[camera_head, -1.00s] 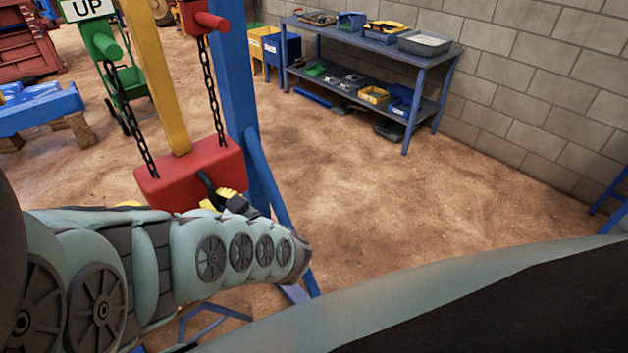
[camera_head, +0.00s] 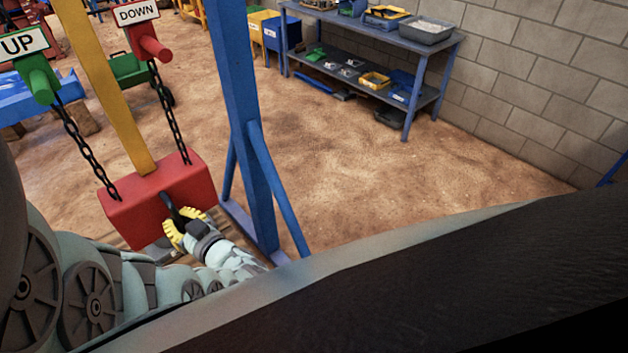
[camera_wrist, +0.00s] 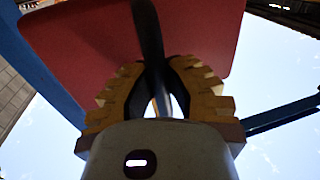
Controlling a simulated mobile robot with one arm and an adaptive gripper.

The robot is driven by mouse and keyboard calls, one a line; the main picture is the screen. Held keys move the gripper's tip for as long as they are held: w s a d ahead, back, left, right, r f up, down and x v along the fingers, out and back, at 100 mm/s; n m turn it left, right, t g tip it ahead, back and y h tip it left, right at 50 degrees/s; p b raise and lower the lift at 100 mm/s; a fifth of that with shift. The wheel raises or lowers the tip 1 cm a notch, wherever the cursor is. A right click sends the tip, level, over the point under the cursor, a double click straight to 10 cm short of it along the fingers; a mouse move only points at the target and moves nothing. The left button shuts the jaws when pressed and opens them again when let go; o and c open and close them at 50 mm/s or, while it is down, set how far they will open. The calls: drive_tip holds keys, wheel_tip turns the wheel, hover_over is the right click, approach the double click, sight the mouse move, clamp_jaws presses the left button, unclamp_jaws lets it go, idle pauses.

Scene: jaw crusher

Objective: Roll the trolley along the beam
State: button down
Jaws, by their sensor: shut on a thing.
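The trolley's red block (camera_head: 150,199) hangs below a yellow bar (camera_head: 105,90), between two chains that end in a green UP handle (camera_head: 42,84) and a red DOWN handle (camera_head: 152,46). A black handle (camera_head: 177,209) sticks out of the block's near face. My gripper (camera_head: 180,228) is shut on this handle with its yellow fingers. In the wrist view, my gripper (camera_wrist: 161,90) has its fingers around the black handle (camera_wrist: 148,40), below the red block (camera_wrist: 90,45). The beam above is out of view.
A blue post (camera_head: 238,90) with a slanted brace stands just right of the block. A blue workbench (camera_head: 370,30) with bins stands against the block wall at the back. The sandy floor (camera_head: 370,170) between them is clear.

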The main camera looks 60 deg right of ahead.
drive_tip(key=w+a+p, duration=0.1)
drive_tip(key=w+a, duration=0.3)
drive_tip(key=a, duration=1.2)
drive_tip(key=shift+a, duration=0.25)
drive_tip(key=c, duration=0.9)
unclamp_jaws()
drive_tip(key=shift+c, duration=0.2)
drive_tip(key=s, duration=1.2)
drive_tip(key=shift+a, duration=0.3)
